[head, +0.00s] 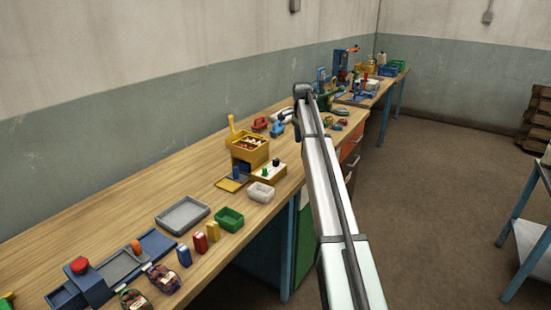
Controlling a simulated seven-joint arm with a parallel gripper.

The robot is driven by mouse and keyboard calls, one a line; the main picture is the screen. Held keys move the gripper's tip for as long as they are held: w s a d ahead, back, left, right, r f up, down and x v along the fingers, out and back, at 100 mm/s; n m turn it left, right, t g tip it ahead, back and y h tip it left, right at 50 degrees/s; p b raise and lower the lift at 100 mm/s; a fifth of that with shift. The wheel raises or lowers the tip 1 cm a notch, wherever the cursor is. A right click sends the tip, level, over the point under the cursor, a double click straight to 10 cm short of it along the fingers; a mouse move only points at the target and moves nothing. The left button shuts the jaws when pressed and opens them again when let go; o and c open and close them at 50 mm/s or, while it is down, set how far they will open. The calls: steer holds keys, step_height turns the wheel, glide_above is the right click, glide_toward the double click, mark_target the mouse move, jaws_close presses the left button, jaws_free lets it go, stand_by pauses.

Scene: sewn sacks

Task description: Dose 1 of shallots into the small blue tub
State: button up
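A yellow bin (237,149) stands mid-bench with small reddish-brown pieces (250,142) inside. They may be shallots, but are too small to be sure. A yellow upright handle (231,124) rises at its back left. A small blue object (236,172) is at the bin's front; I cannot tell whether it is a tub. Two small sacks with dark reddish contents, one (163,278) and another (133,299), lie at the near front edge. My arm reaches up from the bottom along the bench's right side. Its far end is turned away, and I cannot make out my gripper.
On the bench (100,221) are a grey tray (183,214), a green tub (229,219), a white tub (261,191), blue, red and yellow packs (200,243), and a blue device with a red button (80,266). Tools crowd the far end. The back left is clear.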

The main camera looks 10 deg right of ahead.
step_height(320, 180, up, 6)
steer(key=r, duration=0.1)
glide_above(276, 159)
steer(key=shift+m+y, duration=0.3)
step_height(276, 159, down, 14)
steer(key=shift+a+f, duration=0.1)
steer(key=c, duration=1)
